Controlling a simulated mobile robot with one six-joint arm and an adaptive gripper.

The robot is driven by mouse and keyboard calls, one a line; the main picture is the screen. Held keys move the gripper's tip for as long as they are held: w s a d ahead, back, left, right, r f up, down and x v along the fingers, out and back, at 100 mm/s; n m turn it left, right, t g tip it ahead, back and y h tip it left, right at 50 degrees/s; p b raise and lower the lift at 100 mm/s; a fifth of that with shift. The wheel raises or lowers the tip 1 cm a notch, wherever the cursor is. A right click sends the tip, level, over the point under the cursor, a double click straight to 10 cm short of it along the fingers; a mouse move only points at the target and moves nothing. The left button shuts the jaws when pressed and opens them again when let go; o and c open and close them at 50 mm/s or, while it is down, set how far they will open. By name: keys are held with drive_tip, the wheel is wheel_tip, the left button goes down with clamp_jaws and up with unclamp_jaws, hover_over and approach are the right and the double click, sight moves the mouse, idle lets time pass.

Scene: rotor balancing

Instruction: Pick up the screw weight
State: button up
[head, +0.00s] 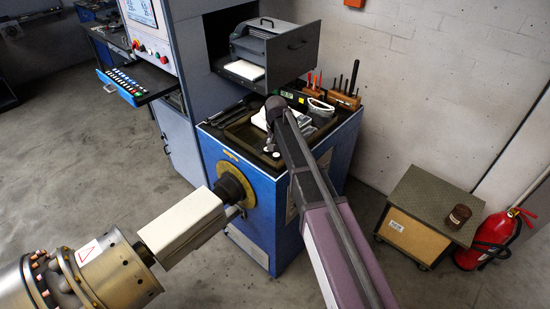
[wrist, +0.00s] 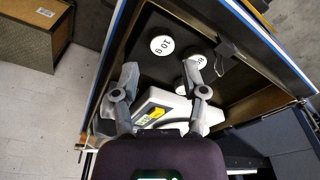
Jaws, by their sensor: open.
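Round dark weights with white labels lie in the tray on the blue cabinet top. In the wrist view one weight (wrist: 162,45) reads "10 g", ahead of my gripper's fingertips. Another labelled weight (wrist: 195,61) lies by the right fingertip, partly covered by it, with a further label beside it. I cannot tell which is the screw weight. My gripper (wrist: 160,76) is open, its fingers spread over the tray with nothing held between them. In the head view my gripper (head: 271,142) is over the tray, and a small white label (head: 276,155) shows near it.
The tray (head: 240,140) has a raised rim. A white device with a yellow label (wrist: 158,107) lies under my fingers. Wooden tool holders (head: 344,100) stand behind. An open drawer (head: 285,65) juts out above the cabinet. A fire extinguisher (head: 489,240) stands at right.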

sight(276, 155)
drive_tip(key=shift+w+a+f+b, duration=0.1)
drive_tip(key=shift+f+b, duration=0.95)
drive_tip(key=shift+f, duration=0.1)
drive_tip(key=shift+w+a+f+b, duration=0.1)
drive_tip(key=shift+f+b, duration=0.95)
drive_tip(key=shift+f, duration=0.1)
drive_tip(key=c, duration=0.5)
